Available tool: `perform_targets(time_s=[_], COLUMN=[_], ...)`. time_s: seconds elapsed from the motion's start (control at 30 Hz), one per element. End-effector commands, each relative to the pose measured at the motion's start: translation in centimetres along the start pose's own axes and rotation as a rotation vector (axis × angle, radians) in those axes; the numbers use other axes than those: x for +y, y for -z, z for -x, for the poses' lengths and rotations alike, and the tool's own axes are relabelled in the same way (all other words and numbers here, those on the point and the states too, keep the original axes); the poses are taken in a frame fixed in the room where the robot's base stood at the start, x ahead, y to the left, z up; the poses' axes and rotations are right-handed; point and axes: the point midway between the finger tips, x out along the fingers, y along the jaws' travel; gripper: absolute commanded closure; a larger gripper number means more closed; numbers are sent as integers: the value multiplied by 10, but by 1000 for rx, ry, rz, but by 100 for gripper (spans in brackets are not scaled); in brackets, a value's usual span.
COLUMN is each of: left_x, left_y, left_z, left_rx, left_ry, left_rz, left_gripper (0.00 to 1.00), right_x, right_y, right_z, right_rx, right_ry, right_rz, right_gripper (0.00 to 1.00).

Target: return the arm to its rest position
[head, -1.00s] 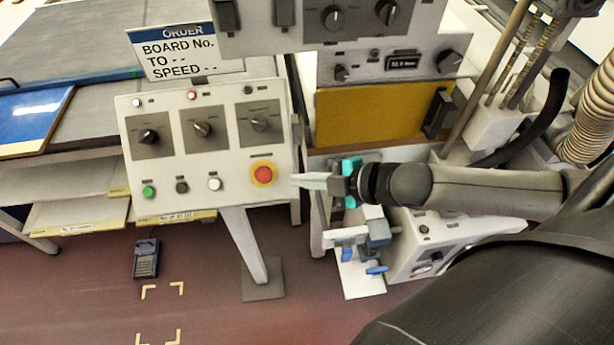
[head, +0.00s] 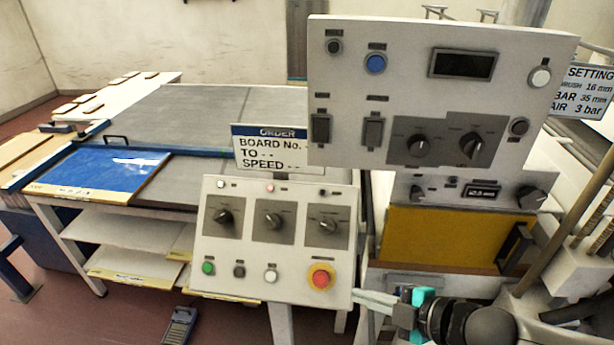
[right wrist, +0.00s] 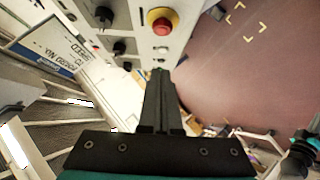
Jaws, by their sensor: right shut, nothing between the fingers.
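My right gripper (head: 372,300) is at the bottom of the head view, just right of the lower control panel (head: 262,262). Its fingers are together and hold nothing. They point left toward the panel's right edge, near the red emergency button (head: 320,277) with its yellow collar. In the right wrist view the closed fingers (right wrist: 159,75) point at the panel's edge, with the red button (right wrist: 160,20) just beyond; I cannot tell whether they touch the panel. My left gripper is not in view.
A larger upper panel (head: 350,150) stands above, with an order sign (head: 268,152) at its left. A yellow-fronted unit (head: 440,238) is behind my right arm. A table with a blue board (head: 100,172) stands at left. Open floor (head: 60,312) lies at lower left.

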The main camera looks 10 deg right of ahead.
Motion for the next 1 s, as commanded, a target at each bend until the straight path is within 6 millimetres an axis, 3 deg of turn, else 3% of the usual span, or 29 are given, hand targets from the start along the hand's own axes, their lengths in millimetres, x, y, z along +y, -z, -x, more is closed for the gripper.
perform_targets(time_s=[0.17,0.47,1.0], left_x=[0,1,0], left_y=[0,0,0], left_z=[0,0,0], left_rx=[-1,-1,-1], left_ry=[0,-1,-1], left_rz=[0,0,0], left_gripper=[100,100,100], right_x=[-8,-46,-122], right_y=[5,19,29], right_z=[-5,-10,54], right_rx=[-31,-269,-788], right_ry=[1,9,53], right_rz=[-61,-435,-1148], right_gripper=[100,100,100])
